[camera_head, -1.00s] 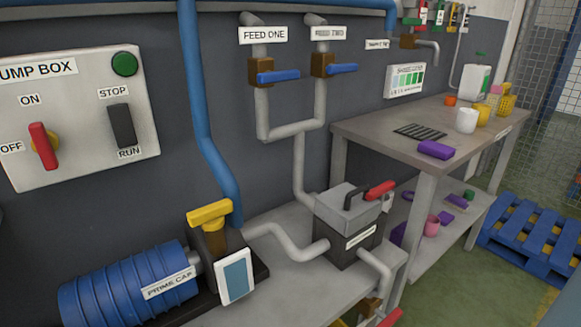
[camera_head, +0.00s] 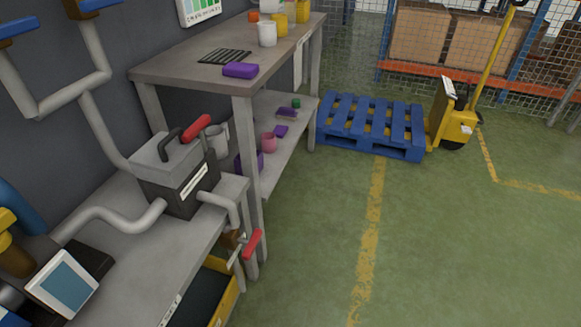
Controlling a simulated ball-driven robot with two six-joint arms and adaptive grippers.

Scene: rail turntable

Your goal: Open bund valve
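A valve with a red lever (camera_head: 252,244) sits low at the bench's right end, on a grey outlet pipe (camera_head: 222,203). No label naming it as the bund valve is readable. The red lever slants downward. A yellow-rimmed tray (camera_head: 228,300) with a dark inside lies below it, partly hidden by the bench. The pipe comes from a grey and black box (camera_head: 176,170) with a black handle and a red lever (camera_head: 195,128) on top. Neither of my grippers is in view.
The grey bench (camera_head: 140,262) carries pipes and a screen unit (camera_head: 62,284). A taller table (camera_head: 175,68) with cups and a purple block (camera_head: 240,70) stands behind. A blue pallet (camera_head: 370,122) and yellow pallet truck (camera_head: 455,125) stand beyond. The green floor at right is clear.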

